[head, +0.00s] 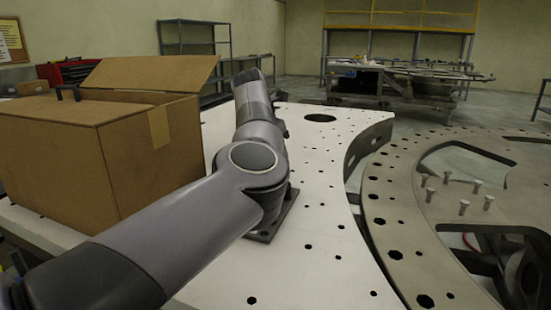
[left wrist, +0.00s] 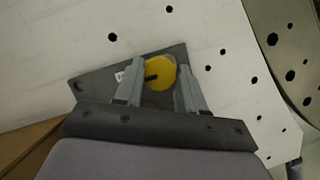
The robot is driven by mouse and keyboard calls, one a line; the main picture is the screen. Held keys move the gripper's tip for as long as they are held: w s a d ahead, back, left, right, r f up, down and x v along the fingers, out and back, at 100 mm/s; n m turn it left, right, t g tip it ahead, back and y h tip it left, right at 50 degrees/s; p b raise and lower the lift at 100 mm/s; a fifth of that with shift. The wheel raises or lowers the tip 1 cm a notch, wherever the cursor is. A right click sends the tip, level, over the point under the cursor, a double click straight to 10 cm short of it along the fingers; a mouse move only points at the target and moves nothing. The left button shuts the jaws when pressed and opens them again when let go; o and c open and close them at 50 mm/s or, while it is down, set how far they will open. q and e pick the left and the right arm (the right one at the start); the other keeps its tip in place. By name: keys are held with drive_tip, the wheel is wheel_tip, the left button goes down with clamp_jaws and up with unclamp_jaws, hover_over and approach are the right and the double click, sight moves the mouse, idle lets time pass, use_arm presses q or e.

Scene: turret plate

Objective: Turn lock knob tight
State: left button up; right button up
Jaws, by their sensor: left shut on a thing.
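The lock knob (left wrist: 160,72) is yellow and round with a dark slot or pointer on it, seen in the left wrist view. It sits on a dark plate (left wrist: 92,84), which lies on the white turret plate. My left gripper (left wrist: 158,85) has its two grey fingers on either side of the knob and is shut on it. In the head view the dark plate (head: 262,236) shows only in part; my left arm hides the knob and the gripper. My right gripper is in neither view.
A cardboard box (head: 70,150) with an open flap stands left of my left arm. The white turret plate (head: 310,200) has many holes. A grey metal ring (head: 400,225) with several upright bolts (head: 464,207) lies to the right. Shelves and a workbench stand far behind.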

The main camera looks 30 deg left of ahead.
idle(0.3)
use_arm(q)
drive_tip(key=o, duration=1.1)
drive_tip(key=shift+c, duration=0.2)
drive_tip(key=b+v, duration=0.1)
drive_tip(key=v, duration=0.6)
